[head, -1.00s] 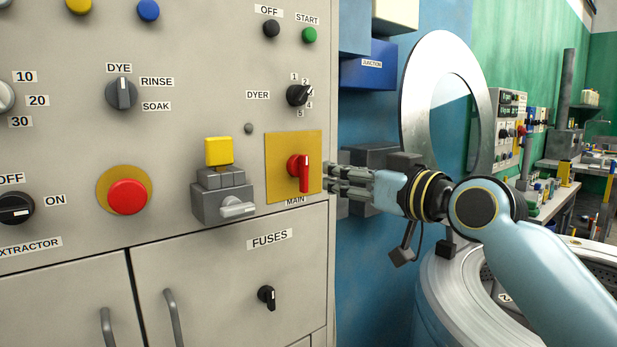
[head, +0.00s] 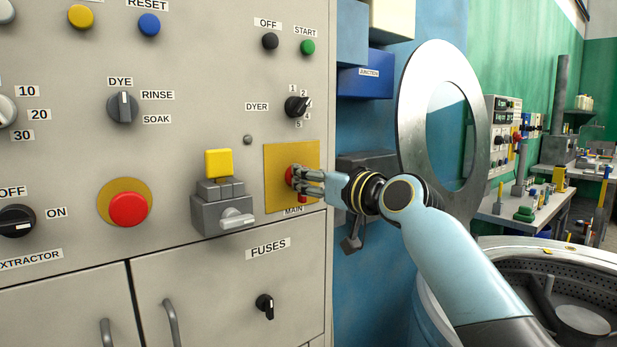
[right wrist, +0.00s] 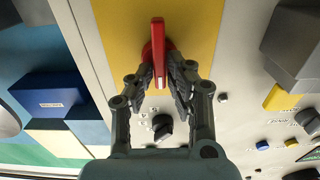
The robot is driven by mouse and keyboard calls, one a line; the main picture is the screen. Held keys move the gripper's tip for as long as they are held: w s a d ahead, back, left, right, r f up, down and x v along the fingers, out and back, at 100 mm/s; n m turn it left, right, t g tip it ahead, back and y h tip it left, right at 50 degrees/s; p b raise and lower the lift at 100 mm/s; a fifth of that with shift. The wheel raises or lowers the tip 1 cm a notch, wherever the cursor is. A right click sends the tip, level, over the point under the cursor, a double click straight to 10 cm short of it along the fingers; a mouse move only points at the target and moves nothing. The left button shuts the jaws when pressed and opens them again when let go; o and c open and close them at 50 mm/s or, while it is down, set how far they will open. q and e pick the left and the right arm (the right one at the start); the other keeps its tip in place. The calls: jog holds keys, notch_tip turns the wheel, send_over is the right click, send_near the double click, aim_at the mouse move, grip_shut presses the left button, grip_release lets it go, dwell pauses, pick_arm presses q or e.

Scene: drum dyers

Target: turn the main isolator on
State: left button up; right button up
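The main isolator is a red handle (head: 302,197) on a yellow plate (head: 279,163), above the MAIN label on the grey panel. It hangs roughly upright and is partly hidden by my right gripper (head: 293,177). In the right wrist view the red handle (right wrist: 158,58) lies between the two fingers of my right gripper (right wrist: 160,68). The fingers stand on either side of it, close to it, with a narrow gap showing, so the gripper looks partly open around the handle. My left gripper is in neither view.
A grey block with a yellow top (head: 219,163) and a lever sits just left of the isolator. A red mushroom button (head: 128,209) is farther left, and the DYER knob (head: 297,106) is above. A steel ring door (head: 408,125) and a drum stand to the right.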

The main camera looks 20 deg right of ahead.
grip_shut()
jog(key=shift+m, duration=0.3)
jog(key=shift+w+d+f+m+p, duration=0.1)
jog(key=shift+m+p, duration=1.3)
jog(key=shift+m, duration=1.45)
jog(key=shift+s+d+f+m+p, duration=0.15)
jog(key=shift+m+p, duration=1.25)
jog(key=shift+m, duration=1.5)
jog(key=shift+w+d+f+m+p, duration=0.15)
jog(key=shift+m+p, duration=1.25)
jog(key=shift+m, duration=1.45)
jog(key=shift+a, duration=0.1)
jog(key=shift+o, duration=2.4)
grip_release()
